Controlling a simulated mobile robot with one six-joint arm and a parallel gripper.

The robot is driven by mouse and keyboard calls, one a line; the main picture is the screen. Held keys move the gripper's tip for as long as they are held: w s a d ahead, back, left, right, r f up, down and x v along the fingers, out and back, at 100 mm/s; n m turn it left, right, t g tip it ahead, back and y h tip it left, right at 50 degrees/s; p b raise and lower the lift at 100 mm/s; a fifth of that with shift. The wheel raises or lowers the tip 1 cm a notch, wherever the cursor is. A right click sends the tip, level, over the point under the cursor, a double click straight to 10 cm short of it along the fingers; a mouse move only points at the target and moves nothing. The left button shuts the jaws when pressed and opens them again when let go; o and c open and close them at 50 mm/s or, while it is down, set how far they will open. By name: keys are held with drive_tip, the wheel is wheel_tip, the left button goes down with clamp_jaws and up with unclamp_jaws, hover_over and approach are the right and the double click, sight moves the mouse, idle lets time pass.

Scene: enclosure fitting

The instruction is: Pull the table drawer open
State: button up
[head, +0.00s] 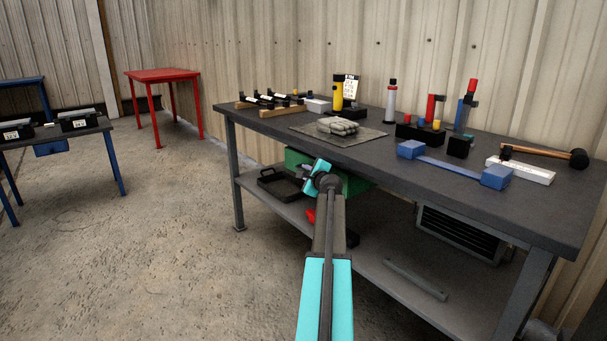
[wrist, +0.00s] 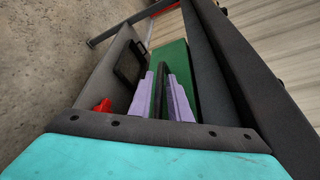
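The green drawer (head: 357,184) hangs under the top of the dark workbench (head: 385,165). My arm hides much of its front. My gripper (head: 311,173) is at the drawer front in the head view. In the wrist view, the drawer (wrist: 172,60) fills the middle. A dark bar, which looks like the drawer handle (wrist: 162,90), lies between the two purple fingers of my gripper (wrist: 168,82). Narrow green strips show between bar and fingers, so the fingers appear open around it. I cannot tell whether the drawer is pulled out at all.
Tools and a blue bar-shaped piece (head: 455,165) lie on top.

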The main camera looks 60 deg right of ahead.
drive_tip(key=shift+w+d+f, duration=0.15)
drive_tip(key=shift+w+d, duration=0.3)
drive_tip(key=shift+w, duration=0.1)
clamp_jaws()
drive_tip(key=shift+s, duration=0.15)
